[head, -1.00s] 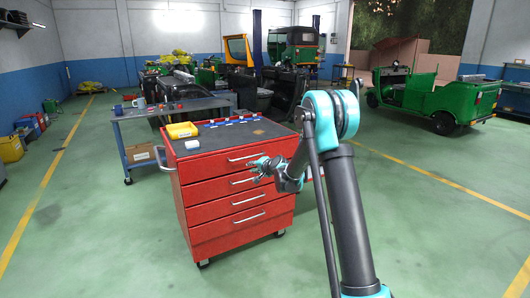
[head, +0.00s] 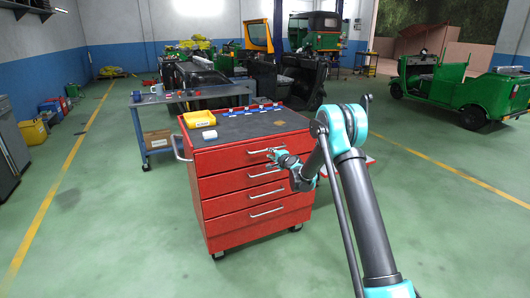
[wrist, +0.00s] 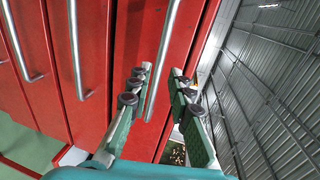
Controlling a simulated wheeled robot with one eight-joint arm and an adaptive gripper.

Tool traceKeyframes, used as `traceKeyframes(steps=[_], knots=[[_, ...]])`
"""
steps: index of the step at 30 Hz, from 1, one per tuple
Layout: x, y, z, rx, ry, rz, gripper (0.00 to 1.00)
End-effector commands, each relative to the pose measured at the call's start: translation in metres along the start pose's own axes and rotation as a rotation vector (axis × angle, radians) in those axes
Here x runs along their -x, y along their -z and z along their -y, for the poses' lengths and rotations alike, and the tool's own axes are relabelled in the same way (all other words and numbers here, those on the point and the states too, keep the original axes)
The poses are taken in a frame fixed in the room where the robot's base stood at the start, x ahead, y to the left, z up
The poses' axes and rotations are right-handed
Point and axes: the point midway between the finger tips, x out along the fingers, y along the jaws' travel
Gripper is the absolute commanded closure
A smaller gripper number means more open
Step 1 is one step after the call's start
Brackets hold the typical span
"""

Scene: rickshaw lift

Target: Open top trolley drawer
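The red trolley (head: 225,190) stands in front of me with its stack of drawers shut. The top drawer (head: 225,160) has a silver bar handle (head: 262,151), which also shows in the wrist view (wrist: 163,65). My gripper (head: 276,155) is at the right part of this handle. Gaps show between the bar and the pads. The exact depth of the fingers around the bar is hard to tell.
A yellow bin (head: 199,119) and a white item (head: 209,134) lie on the trolley's dark top. A grey workbench (head: 180,98) stands behind it at left. Green vehicles (head: 455,90) are farther back.

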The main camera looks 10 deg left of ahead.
Motion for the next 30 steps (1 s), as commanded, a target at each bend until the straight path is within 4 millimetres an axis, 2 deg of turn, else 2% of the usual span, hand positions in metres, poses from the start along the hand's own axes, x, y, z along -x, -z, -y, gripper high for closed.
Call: traceKeyframes(steps=[6, 12, 16, 24, 25, 30], knots=[[-0.042, -0.001, 0.0, 0.001, 0.0, 0.001, 0.8], [-0.065, 0.0, 0.0, 0.0, 0.0, 0.001, 0.8], [-0.071, 0.0, 0.0, 0.0, 0.0, 0.0, 0.8], [-0.072, 0.0, 0.0, 0.0, 0.0, 0.0, 0.8], [-0.072, 0.0, 0.0, 0.0, 0.0, 0.0, 0.81], [-0.072, 0.0, 0.0, 0.0, 0.0, 0.0, 1.0]])
